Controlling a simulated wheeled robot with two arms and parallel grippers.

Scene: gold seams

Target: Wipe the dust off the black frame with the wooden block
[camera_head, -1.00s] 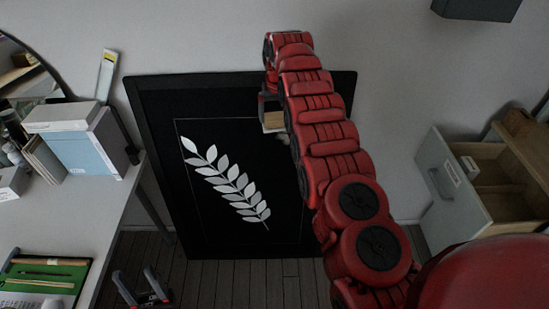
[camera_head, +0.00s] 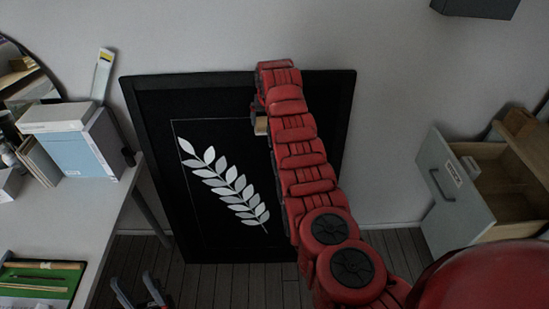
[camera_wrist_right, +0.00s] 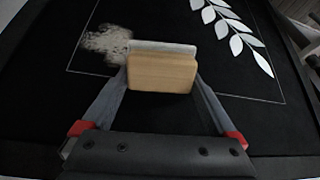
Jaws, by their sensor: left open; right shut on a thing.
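The black frame (camera_head: 170,105) leans against the wall, with a white leaf branch pictured on it. In the right wrist view, my right gripper (camera_wrist_right: 162,82) is shut on the wooden block (camera_wrist_right: 162,73), which has a pale layer along its far edge. The block is at the frame's dark face; I cannot tell if it touches. A pale dust patch (camera_wrist_right: 106,42) lies on the frame just left of the block. In the head view the block (camera_head: 261,126) shows partly beside my red right arm, which hides much of the frame's right side. My left gripper (camera_head: 142,291) is open and empty, low at the bottom.
A desk (camera_head: 82,212) on the left holds a light blue box (camera_head: 82,145) and a green tray (camera_head: 50,276). A cabinet with an open drawer (camera_head: 456,195) stands at the right. Wooden floor (camera_head: 240,285) shows below the frame.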

